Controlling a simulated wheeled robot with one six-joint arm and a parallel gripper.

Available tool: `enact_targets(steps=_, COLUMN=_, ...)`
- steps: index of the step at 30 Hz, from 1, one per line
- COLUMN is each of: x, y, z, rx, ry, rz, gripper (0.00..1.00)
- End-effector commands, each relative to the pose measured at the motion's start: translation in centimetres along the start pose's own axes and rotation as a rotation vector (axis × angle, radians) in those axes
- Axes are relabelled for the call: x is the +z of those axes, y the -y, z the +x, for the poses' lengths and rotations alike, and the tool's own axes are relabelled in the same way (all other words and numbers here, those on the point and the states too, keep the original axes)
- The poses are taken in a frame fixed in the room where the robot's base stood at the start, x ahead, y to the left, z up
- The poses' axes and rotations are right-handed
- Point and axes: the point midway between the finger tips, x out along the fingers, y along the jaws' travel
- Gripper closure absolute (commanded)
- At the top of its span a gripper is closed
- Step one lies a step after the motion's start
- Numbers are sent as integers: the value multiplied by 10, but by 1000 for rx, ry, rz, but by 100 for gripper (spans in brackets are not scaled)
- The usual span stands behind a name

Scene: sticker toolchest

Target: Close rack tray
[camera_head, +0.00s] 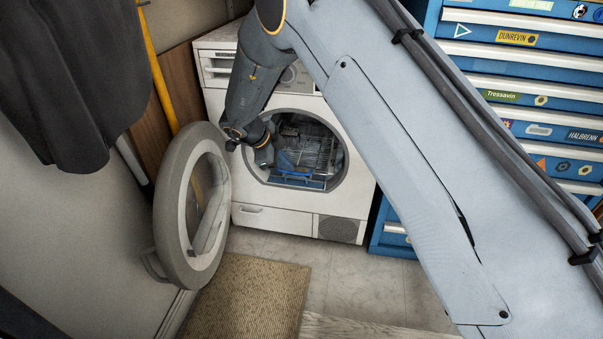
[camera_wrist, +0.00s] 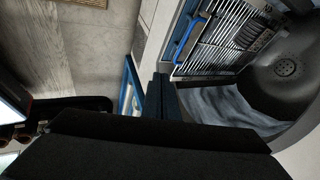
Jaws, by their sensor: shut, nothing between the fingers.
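The rack tray (camera_head: 318,153) is a wire rack with a blue front edge, low in the round opening of a white front-loading machine (camera_head: 290,215). In the wrist view its metal wires (camera_wrist: 212,40) and blue bar (camera_wrist: 187,38) lie at upper right, beside the grey drum (camera_wrist: 285,68). How far the tray stands out is hard to tell. My gripper (camera_head: 284,161) is at the left part of the opening, close to the tray. In the wrist view its narrow fingers (camera_wrist: 161,92) are together and empty, below the blue bar in the picture. Contact is unclear.
The round door (camera_head: 172,205) stands wide open at the left of the machine. A blue drawer chest (camera_head: 480,63) with stickers stands at the right. A brown mat (camera_head: 250,295) lies on the floor in front. Dark cloth (camera_head: 75,80) hangs at upper left.

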Motion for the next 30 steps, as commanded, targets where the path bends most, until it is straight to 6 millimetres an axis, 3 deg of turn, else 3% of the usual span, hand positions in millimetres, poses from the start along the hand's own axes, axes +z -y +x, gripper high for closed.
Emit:
enact_targets(steps=7, x=0, y=-4, z=24, rx=14, ry=-6, rz=14, gripper=100)
enact_targets(steps=20, x=0, y=-5, z=107, rx=13, ry=-5, rz=13, gripper=100)
enact_targets(steps=24, x=3, y=15, z=117, rx=10, ry=-3, rz=12, gripper=100)
enact_targets(steps=30, x=3, y=26, z=124, rx=11, ry=-4, rz=12, gripper=100)
